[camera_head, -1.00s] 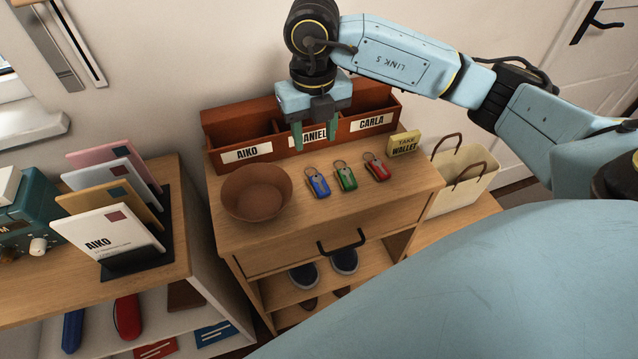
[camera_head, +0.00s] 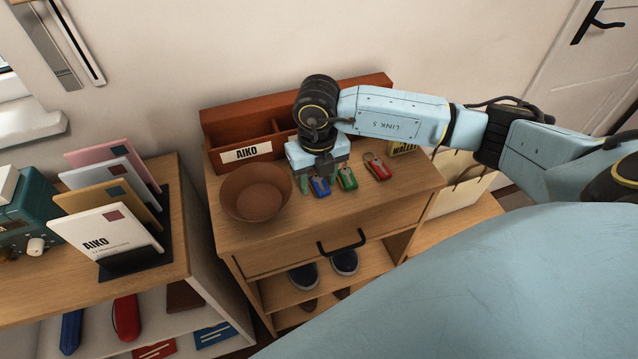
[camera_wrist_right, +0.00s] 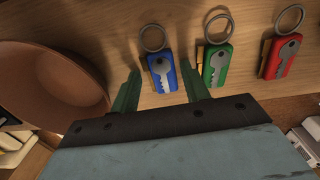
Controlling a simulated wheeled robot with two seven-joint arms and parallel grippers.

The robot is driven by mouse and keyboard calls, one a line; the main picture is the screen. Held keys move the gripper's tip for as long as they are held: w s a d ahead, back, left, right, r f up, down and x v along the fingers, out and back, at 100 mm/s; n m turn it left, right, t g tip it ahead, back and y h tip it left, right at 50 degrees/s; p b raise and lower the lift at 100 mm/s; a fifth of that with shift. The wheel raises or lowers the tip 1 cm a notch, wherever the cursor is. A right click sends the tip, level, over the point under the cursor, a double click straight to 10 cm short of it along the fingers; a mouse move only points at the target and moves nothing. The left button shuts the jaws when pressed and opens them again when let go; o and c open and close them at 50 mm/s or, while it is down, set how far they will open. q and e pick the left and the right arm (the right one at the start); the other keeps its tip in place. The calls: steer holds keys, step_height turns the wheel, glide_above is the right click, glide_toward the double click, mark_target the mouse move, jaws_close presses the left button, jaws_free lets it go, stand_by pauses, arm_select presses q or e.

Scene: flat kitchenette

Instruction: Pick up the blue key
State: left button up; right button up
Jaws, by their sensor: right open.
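The blue key (camera_wrist_right: 161,73), a blue tag with a silver key and a ring, lies on the wooden cabinet top. In the right wrist view it sits between the two green fingers of my right gripper (camera_wrist_right: 158,92), which is open, with one finger to each side of it. In the head view my right gripper (camera_head: 328,187) is low over the cabinet top, and the blue key (camera_head: 320,187) shows between its fingers. I cannot tell whether the fingers touch it. My left gripper is not in view.
A green key (camera_wrist_right: 217,66) lies just right of my right gripper's right finger, and a red key (camera_wrist_right: 281,57) lies farther right. A brown bowl (camera_head: 240,204) stands close on the left. A wooden letter sorter (camera_head: 222,128) stands behind, partly hidden by my arm.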

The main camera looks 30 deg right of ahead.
steer(key=c, duration=0.8)
steer(key=shift+r, duration=0.15)
steer(key=shift+c, duration=0.2)
